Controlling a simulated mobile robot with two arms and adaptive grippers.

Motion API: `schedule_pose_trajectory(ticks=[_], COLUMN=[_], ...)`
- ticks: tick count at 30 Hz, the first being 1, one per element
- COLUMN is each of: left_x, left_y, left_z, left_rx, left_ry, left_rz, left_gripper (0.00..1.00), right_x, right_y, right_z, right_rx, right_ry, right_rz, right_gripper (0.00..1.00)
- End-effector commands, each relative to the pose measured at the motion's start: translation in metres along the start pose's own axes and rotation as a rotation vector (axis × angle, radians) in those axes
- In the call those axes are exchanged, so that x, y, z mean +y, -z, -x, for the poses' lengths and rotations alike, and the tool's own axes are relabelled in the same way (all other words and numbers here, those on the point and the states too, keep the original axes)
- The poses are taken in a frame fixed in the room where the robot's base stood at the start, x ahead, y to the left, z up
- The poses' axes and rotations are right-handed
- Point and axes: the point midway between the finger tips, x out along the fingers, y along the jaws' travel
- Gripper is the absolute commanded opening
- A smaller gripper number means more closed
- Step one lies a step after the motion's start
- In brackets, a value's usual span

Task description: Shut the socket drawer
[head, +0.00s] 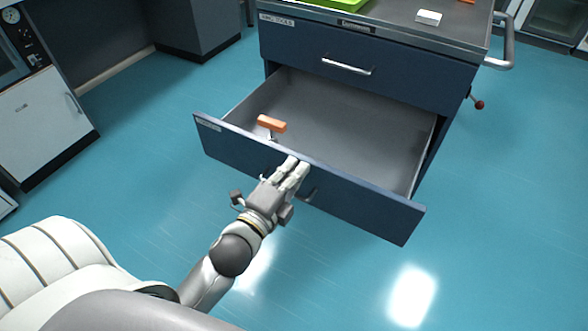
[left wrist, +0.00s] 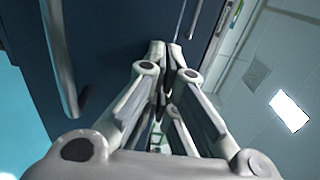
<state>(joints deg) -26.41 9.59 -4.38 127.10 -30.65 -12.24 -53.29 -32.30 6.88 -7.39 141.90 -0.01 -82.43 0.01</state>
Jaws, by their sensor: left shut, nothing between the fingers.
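The socket drawer (head: 340,192) is the open lower drawer of a dark blue tool cabinet, pulled well out. An orange-handled tool (head: 271,124) lies inside it at the left. My left gripper (head: 299,163) is shut and empty, with its fingertips at the top edge of the drawer front, left of its middle. The left wrist view shows the closed fingers (left wrist: 165,48) close against the dark blue front, with a metal handle (left wrist: 68,60) to their left. Whether they touch the front is hard to tell. My right gripper is not in view.
Above is a closed drawer with a handle (head: 347,67). The cabinet top (head: 400,22) carries a green tray (head: 335,3) and a small white box (head: 428,17). A push handle (head: 505,45) sticks out at the right. The teal floor around the drawer is clear.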

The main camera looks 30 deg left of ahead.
Motion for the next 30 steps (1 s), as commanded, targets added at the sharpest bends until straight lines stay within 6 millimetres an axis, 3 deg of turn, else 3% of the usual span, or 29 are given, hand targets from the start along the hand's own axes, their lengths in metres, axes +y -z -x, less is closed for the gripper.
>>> schedule_pose_trajectory(ticks=[12,17,19,23,30], left_x=[0.0,-0.002,-0.003,-0.004,-0.004], left_y=[0.0,0.0,0.0,-0.001,-0.001], left_z=[-0.003,-0.016,-0.025,-0.05,-0.113], left_rx=[0.0,0.0,0.0,-0.001,-0.001], left_ry=[0.0,0.001,0.002,0.002,0.003], left_rz=[0.0,-0.001,-0.001,-0.001,-0.001], left_gripper=[0.0,0.0,0.0,0.0,0.0], right_x=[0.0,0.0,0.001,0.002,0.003], right_y=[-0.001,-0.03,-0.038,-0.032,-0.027], right_z=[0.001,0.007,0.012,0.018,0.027], right_rx=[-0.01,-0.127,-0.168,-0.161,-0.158], right_ry=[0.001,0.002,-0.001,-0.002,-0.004], right_rz=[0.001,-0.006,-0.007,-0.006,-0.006], right_gripper=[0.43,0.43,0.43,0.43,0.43])
